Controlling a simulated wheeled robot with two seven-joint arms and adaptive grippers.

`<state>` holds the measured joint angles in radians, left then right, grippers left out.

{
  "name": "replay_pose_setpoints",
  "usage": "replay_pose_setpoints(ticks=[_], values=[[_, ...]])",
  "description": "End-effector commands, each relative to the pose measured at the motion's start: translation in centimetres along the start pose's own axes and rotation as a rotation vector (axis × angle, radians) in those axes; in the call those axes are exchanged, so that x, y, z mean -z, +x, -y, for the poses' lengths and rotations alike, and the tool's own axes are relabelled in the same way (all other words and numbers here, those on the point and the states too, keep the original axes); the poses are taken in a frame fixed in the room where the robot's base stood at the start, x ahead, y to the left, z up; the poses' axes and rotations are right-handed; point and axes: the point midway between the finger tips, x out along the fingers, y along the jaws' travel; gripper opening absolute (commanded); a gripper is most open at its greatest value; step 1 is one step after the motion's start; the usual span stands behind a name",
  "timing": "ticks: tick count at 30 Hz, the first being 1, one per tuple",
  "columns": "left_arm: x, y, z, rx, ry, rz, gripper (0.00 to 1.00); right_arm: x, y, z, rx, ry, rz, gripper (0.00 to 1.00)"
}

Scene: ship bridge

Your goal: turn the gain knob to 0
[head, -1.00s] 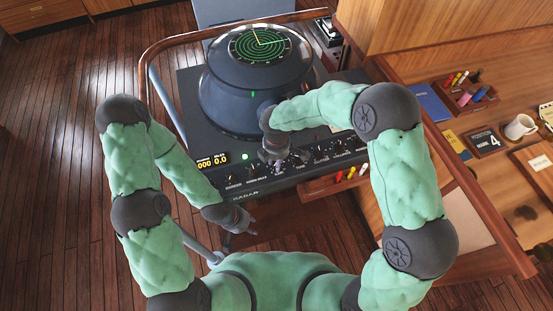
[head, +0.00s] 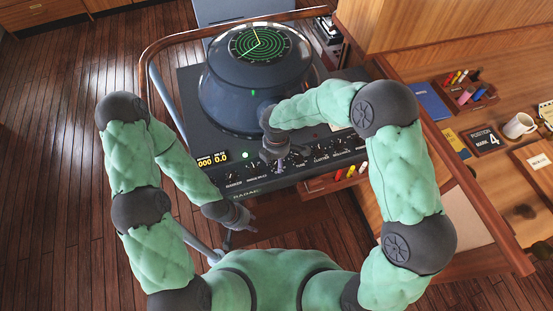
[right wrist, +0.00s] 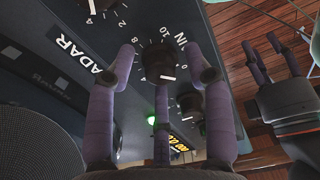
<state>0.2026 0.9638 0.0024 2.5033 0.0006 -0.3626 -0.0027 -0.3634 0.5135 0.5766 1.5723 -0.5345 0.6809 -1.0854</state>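The gain knob (right wrist: 158,63) is a black knob with a white pointer line on the radar panel. Letters "IN" and dial numbers including 8 and 10 show beside it; its pointer faces the lower part of the right wrist view, away from the 10. My right gripper (right wrist: 160,75) has its purple fingers spread around the knob, with gaps at both sides. In the head view my right gripper (head: 274,162) hangs over the panel and hides this knob. My left gripper (head: 243,222) is empty, fingers apart, in front of the console; it also shows in the right wrist view (right wrist: 272,60).
The radar console (head: 190,115) carries a round scope (head: 258,44) and several neighbouring knobs in a row. A knob (right wrist: 190,103) sits close to my right fingers. A digital readout (head: 212,159) is at the panel's left. A wooden desk with a mug (head: 519,126) stands right.

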Motion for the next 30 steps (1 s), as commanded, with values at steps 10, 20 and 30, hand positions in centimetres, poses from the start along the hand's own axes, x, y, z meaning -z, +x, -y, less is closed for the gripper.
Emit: replay_pose_setpoints(ticks=[10,20,30], values=[[0.0,0.0,0.0,0.0,0.0,0.0,0.4,0.0,-0.6,-0.1,-0.002,0.002,0.0,0.52],[0.0,0.0,0.0,0.0,0.0,0.0,0.4,0.0,-6.3,-0.1,-0.005,0.001,-0.001,0.52],[0.0,0.0,0.0,0.0,0.0,0.0,0.4,0.0,-11.3,-0.1,-0.001,0.0,0.0,0.52]])
